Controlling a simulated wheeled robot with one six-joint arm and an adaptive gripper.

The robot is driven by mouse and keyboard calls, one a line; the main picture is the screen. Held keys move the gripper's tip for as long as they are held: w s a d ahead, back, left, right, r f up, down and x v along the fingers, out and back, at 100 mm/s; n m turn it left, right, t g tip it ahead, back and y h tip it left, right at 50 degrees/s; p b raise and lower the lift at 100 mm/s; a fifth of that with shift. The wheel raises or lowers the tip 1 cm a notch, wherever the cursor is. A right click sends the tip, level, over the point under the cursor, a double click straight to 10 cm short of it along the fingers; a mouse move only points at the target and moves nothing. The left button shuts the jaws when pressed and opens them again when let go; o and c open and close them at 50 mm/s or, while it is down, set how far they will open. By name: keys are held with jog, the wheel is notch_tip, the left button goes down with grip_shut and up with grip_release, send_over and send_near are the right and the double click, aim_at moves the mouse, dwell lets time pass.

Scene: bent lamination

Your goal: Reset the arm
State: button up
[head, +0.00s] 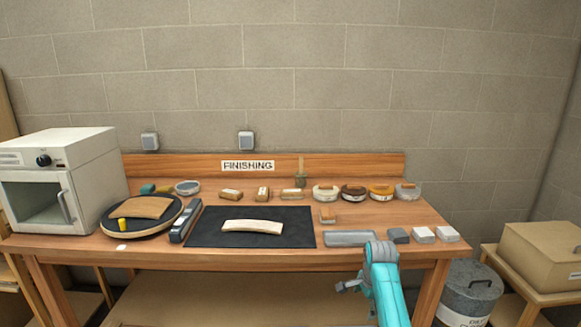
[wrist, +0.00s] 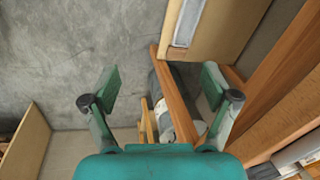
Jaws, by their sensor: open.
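My arm, teal, rises at the lower right of the head view in front of the bench's front edge. My gripper (head: 350,286) shows there as a small dark shape left of the arm, clear of the bench top. In the wrist view my gripper (wrist: 160,98) has its two green fingers wide apart with nothing between them. Beyond the fingers are the grey floor, wooden furniture and a grey bin (wrist: 176,100). The gripper touches nothing that I can see.
The wooden bench (head: 290,262) carries a black mat (head: 205,232) with a pale curved piece (head: 253,226), a round turntable (head: 112,230) with a brown curved piece (head: 141,207), a white oven (head: 62,180), a grey tray (head: 350,238) and several blocks. A lidded bin (head: 470,288) and cardboard box (head: 545,255) stand right.

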jog(key=s+a+f+n+t, duration=0.1)
jog(key=s+f+n+t, duration=0.1)
jog(key=s+f, duration=0.6)
jog(key=s+a+f+n+t, duration=0.1)
jog(key=s+f+n, duration=0.1)
jog(key=s+f, duration=0.65)
jog(key=s+a+f+n+t, duration=0.15)
jog(key=s+f, duration=0.25)
jog(key=s, duration=0.4)
jog(key=s+f+n+t, duration=0.1)
jog(key=s+f+n, duration=0.15)
jog(key=s, duration=0.55)
jog(key=s+r+n+t, duration=0.15)
jog(key=s+r, duration=0.25)
jog(key=s, duration=0.5)
jog(key=s+r+n+t, duration=0.1)
jog(key=s+r+t, duration=0.15)
jog(key=s, duration=0.75)
jog(key=s+r+n+t, duration=0.1)
jog(key=s+r+n, duration=0.1)
jog(key=s+r, duration=0.5)
jog(key=s+r+n+t, duration=0.1)
jog(key=s+r, duration=0.6)
jog(key=r, duration=0.7)
jog(key=shift+a+r+n+t, duration=0.3)
jog(key=shift+a+n+t, duration=0.1)
jog(key=shift+n, duration=0.35)
